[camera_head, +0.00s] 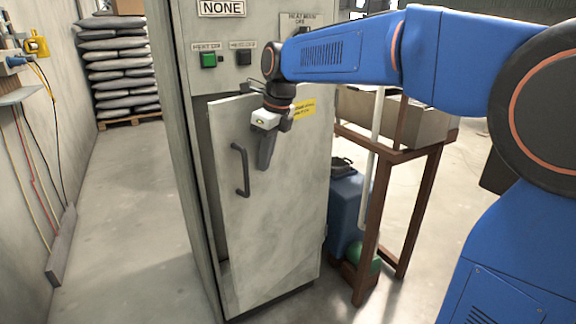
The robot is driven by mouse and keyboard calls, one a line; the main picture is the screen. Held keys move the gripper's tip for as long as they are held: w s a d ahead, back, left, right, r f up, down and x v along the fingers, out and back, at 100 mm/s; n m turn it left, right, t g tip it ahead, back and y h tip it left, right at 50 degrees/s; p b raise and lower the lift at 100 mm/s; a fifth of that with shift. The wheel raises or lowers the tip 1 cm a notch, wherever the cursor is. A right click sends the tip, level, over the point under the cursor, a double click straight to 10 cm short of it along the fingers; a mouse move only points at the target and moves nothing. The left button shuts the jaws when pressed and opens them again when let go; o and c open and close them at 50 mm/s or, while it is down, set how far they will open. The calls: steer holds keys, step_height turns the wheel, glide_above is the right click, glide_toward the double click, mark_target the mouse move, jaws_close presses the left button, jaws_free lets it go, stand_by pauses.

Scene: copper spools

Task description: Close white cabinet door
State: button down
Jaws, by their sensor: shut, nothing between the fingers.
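The white cabinet (183,130) stands upright in the middle of the view. Its white door (275,230) is slightly ajar, with a dark gap along the left edge. A dark vertical bar handle (241,170) is on the left part of the door. My gripper (264,166) is at the door's upper half, just right of the handle, with its fingers pointing down. The fingers are together and empty. I cannot tell whether they touch the door face.
Buttons, including a green one (208,60), are above the door. A brown metal frame table (420,205) stands close on the right, with a blue container (345,205) beside the cabinet. Stacked sacks (120,65) are at the back left. The floor left of the cabinet is clear.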

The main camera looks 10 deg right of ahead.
steer(key=w+a+m, duration=0.2)
steer(key=w+a, duration=0.2)
steer(key=w, duration=0.3)
steer(key=shift+a+m+h, duration=0.2)
steer(key=shift+m+h, duration=0.1)
